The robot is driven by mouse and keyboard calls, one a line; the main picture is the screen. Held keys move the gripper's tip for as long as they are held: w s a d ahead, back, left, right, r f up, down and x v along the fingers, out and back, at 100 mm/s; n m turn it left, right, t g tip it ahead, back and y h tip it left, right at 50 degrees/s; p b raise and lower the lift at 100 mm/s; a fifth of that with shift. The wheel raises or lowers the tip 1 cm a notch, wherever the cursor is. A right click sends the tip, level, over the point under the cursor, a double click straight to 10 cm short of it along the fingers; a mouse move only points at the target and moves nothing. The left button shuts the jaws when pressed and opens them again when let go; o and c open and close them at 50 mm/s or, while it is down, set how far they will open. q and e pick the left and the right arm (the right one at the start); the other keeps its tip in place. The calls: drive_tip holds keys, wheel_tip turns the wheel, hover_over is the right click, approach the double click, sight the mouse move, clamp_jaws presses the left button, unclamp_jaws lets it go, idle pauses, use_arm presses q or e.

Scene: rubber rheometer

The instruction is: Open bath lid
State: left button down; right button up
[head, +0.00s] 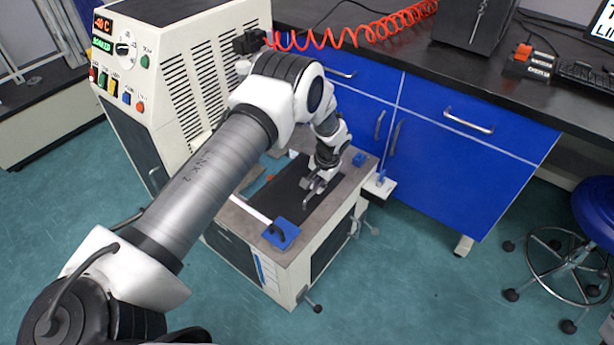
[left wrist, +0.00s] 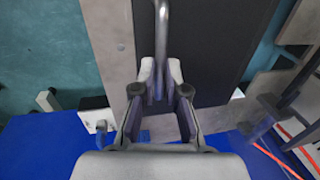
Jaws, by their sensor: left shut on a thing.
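The bath lid (head: 291,194) is a dark flat panel on top of the cream bath unit, and it lies flat in the head view. It also fills the upper middle of the left wrist view (left wrist: 215,50). A grey metal handle (left wrist: 160,30) runs along the lid's edge between my fingers. My left gripper (head: 313,184) is over the lid, and in the left wrist view (left wrist: 162,85) its fingers are shut on the handle. The gripper and wrist hide part of the handle in the head view. My right gripper is in neither view.
The cream control cabinet (head: 180,60) stands behind the bath at the left. Blue drawers (head: 465,135) under a black bench stand close behind and right. Blue corner pieces (head: 281,233) sit on the bath top. A blue stool (head: 597,205) is far right. Green floor is open in front.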

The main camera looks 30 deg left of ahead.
use_arm(q)
drive_tip(key=s+d, duration=0.1)
drive_tip(key=d, duration=1)
drive_tip(key=shift+d, duration=0.3)
drive_tip(key=c, duration=1.2)
unclamp_jaws()
wheel_tip(320, 180, up, 12)
drive_tip(key=d, duration=0.2)
drive_tip(key=shift+d+f, duration=0.15)
drive_tip(key=shift+s, duration=0.1)
